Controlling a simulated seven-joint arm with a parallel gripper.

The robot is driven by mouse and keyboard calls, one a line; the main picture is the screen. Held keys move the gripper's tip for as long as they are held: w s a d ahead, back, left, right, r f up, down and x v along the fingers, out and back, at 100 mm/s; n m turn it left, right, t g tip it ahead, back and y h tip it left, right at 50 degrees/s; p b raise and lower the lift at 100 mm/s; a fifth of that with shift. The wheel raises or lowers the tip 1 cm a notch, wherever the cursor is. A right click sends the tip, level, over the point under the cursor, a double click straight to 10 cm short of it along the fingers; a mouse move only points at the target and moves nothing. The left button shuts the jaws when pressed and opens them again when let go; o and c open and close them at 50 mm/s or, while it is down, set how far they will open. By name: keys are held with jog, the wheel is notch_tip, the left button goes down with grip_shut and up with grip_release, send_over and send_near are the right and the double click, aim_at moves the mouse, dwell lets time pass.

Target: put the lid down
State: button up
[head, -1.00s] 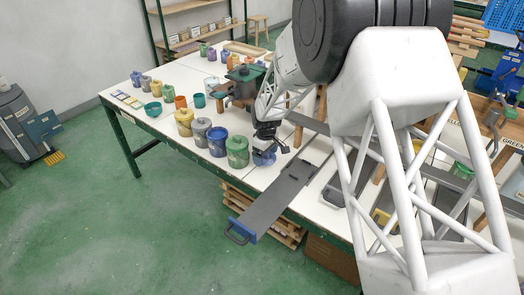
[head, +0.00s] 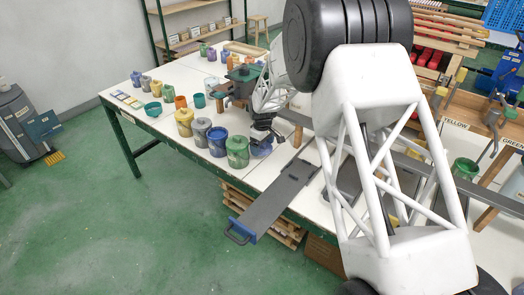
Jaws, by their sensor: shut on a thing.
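My gripper (head: 266,134) is at the table's near side, just right of the green jar (head: 237,152), with its fingers pointing down. It is shut on a small blue thing (head: 260,150), which looks like the lid. The fingertips are small and partly hidden. I cannot tell whether the lid touches the table. The blue jar (head: 217,142), grey jar (head: 201,131) and yellow jar (head: 184,123) stand in a row to the left.
Small cups, such as a teal bowl (head: 153,109), stand farther left. A bare white strip of table (head: 155,127) lies along the front left.

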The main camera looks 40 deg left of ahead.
aim_at(262, 150)
jog(key=shift+w+a+f, duration=0.1)
jog(key=shift+w+a, duration=0.15)
jog(key=shift+a, duration=0.1)
jog(key=shift+f, duration=1.7)
jog(key=shift+f, duration=0.1)
jog(key=o, duration=0.6)
jog(key=shift+c, duration=0.2)
jog(key=shift+r, duration=6.1)
